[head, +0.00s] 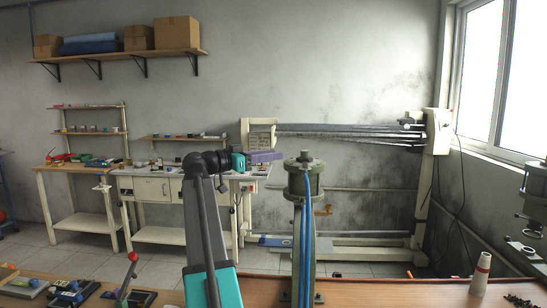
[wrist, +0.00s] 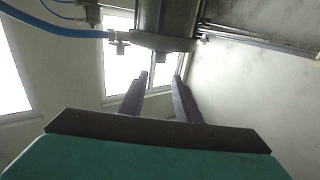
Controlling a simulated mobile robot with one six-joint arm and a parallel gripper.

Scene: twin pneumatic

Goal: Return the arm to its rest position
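My gripper (head: 279,155) is raised in the middle of the head view, at the end of my teal and dark grey arm, with its purple fingers pointing right. In the wrist view my gripper (wrist: 160,77) has its two purple fingers apart, with only wall and window behind the gap. It is open and empty. A green pneumatic cylinder unit (head: 302,182) with blue hoses stands just right of the fingertips in the head view. Its metal body also shows at the top of the wrist view (wrist: 160,42), above the fingertips. I cannot tell the exact distance between them.
A wooden bench (head: 370,291) runs along the front, with a white bottle (head: 480,275) at right and a red-knobbed lever (head: 127,275) at left. A second green unit (head: 537,185) stands at the right edge. Work tables (head: 152,190) and a large beige machine (head: 436,150) stand behind.

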